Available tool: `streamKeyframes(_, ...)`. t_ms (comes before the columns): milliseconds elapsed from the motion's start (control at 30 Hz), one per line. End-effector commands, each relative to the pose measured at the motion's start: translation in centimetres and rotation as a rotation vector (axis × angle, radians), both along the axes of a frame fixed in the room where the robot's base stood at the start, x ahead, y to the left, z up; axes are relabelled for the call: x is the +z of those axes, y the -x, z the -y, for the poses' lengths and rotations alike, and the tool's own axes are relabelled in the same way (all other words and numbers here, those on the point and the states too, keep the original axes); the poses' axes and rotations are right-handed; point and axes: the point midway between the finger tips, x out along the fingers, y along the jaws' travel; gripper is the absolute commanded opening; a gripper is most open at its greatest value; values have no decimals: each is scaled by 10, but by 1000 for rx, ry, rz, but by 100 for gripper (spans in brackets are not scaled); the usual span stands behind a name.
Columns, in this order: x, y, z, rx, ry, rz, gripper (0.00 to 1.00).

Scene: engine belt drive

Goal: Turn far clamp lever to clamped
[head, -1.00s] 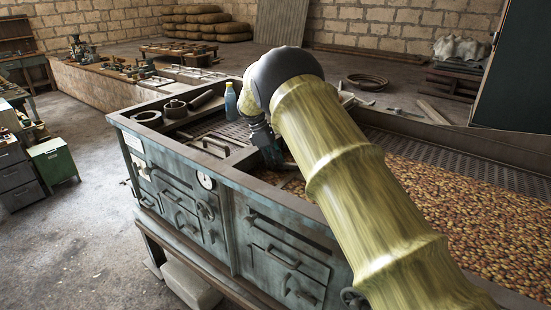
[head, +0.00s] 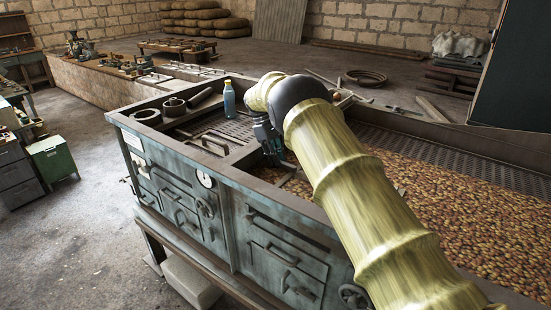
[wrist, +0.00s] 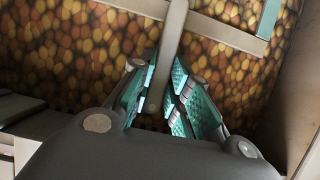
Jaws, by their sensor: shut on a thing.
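A grey-beige lever (wrist: 171,42) shows in the wrist view. It runs down from a crossbar near the top into the gap between my teal-padded fingers. My gripper (wrist: 166,82) is shut on this lever, whose lower end lies between the pads. In the head view my gripper (head: 274,153) is low over the left end of the bean-filled bed, just inside the front rim. The lever is too small there to tell apart from the fingers, so its angle is unclear.
Brown beans (head: 455,205) fill the bed to the right. The bed's front rim (head: 235,178) runs close to my gripper.

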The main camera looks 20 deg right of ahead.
Motion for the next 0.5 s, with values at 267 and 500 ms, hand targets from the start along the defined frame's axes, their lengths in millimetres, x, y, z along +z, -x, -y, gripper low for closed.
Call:
streamKeyframes(267, 3, -1, 2, -1, 3, 5, 0)
streamKeyframes(500, 3, -1, 1, 0, 1, 4, 39)
